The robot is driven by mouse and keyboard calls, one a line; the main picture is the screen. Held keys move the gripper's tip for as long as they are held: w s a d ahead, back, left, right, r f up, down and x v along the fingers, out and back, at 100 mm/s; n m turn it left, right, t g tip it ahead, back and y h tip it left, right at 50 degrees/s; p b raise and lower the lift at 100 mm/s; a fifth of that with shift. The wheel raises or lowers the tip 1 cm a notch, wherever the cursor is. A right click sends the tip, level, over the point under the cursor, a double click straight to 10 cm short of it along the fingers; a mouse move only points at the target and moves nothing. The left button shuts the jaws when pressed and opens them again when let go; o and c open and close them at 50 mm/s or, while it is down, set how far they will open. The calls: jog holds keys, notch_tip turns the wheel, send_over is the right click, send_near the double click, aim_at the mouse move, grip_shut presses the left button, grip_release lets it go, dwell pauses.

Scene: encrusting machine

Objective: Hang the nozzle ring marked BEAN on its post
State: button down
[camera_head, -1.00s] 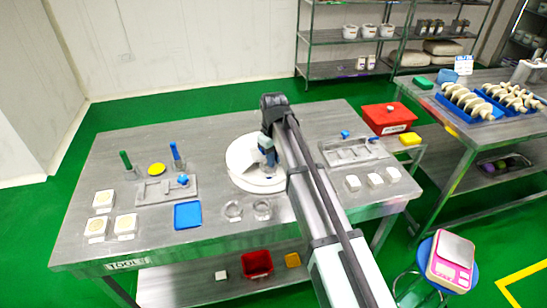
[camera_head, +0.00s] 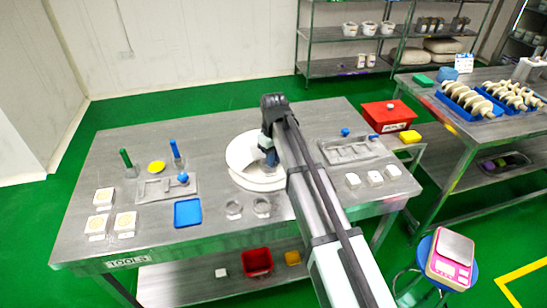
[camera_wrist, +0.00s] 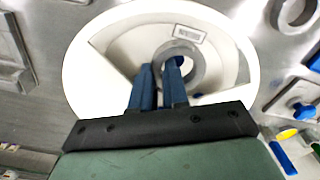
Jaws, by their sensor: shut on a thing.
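My gripper (camera_wrist: 161,68) has its two blue fingers closed on the wall of a grey nozzle ring (camera_wrist: 192,72), one finger outside the ring and one in its hole. The ring is at or just above the round white plate (camera_wrist: 83,82); I cannot tell whether it touches. A small label (camera_wrist: 188,33) is on the plate beside the ring, its writing too small to read. In the head view, my gripper (camera_head: 270,156) is low over the white plate (camera_head: 243,178), and the held ring is hidden. I cannot make out the BEAN mark or a post.
Two grey rings (camera_head: 233,208) (camera_head: 262,206) lie at the table's front. A blue tray (camera_head: 188,212), white blocks (camera_head: 103,197) and upright green (camera_head: 126,160) and blue (camera_head: 175,151) tools are left. A grey fixture (camera_head: 352,149) and red box (camera_head: 388,116) are right.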

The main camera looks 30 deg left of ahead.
jog(key=shift+s+d+f, duration=0.1)
jog(key=shift+f, duration=0.7)
dwell(0.4)
